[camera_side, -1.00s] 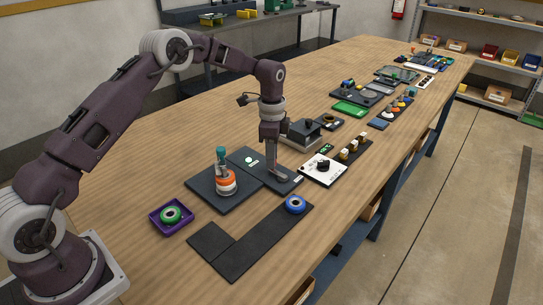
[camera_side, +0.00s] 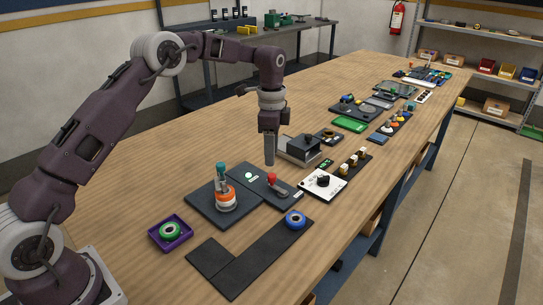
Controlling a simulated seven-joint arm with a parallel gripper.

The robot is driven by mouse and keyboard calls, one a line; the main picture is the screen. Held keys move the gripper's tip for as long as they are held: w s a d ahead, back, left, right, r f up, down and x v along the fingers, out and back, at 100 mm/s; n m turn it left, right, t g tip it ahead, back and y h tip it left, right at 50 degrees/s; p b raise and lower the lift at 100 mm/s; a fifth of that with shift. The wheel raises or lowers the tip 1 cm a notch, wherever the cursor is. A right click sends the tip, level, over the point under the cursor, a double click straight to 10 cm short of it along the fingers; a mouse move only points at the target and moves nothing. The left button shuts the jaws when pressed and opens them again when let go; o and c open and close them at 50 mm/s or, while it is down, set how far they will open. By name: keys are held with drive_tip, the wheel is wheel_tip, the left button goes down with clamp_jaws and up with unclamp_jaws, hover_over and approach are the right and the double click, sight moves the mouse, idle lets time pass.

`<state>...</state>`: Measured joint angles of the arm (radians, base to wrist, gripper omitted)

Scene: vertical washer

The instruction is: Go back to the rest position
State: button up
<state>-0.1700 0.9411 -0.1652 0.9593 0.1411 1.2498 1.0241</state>
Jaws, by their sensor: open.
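My gripper (camera_side: 269,162) points straight down in the air above a dark board (camera_side: 252,172), with nothing between its fingers. The fingers overlap from this side, so the gap between them is hard to see. A small red-topped part (camera_side: 272,180) stands on the board just below the fingertips, apart from them. To the left, a post with a teal top (camera_side: 221,170) stands on another dark plate, with an orange and white washer stack (camera_side: 225,195) around its lower part.
A purple tray (camera_side: 170,235) holds a green ring. A blue ring (camera_side: 295,219) lies on a black L-shaped mat (camera_side: 255,262). A white panel with a black knob (camera_side: 323,183) and a grey block device (camera_side: 300,148) stand close to the right.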

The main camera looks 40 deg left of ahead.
drive_tip(key=s+d+r+n+t, duration=0.1)
drive_tip(key=s+d+r+n, duration=0.1)
drive_tip(key=s+r, duration=0.65)
drive_tip(key=s+d+r+n+t, duration=0.2)
drive_tip(key=s+r+n, duration=0.1)
drive_tip(key=s+r, duration=0.5)
drive_tip(key=s+n+t, duration=0.1)
drive_tip(key=s+n, duration=0.2)
drive_tip(key=s, duration=0.7)
drive_tip(key=s+d+f+n+t, duration=0.1)
drive_tip(key=s+n, duration=0.2)
drive_tip(key=s, duration=0.8)
drive_tip(key=shift+s+d+f+t, duration=0.15)
drive_tip(key=shift+d+f+t, duration=0.1)
drive_tip(key=shift+t, duration=0.05)
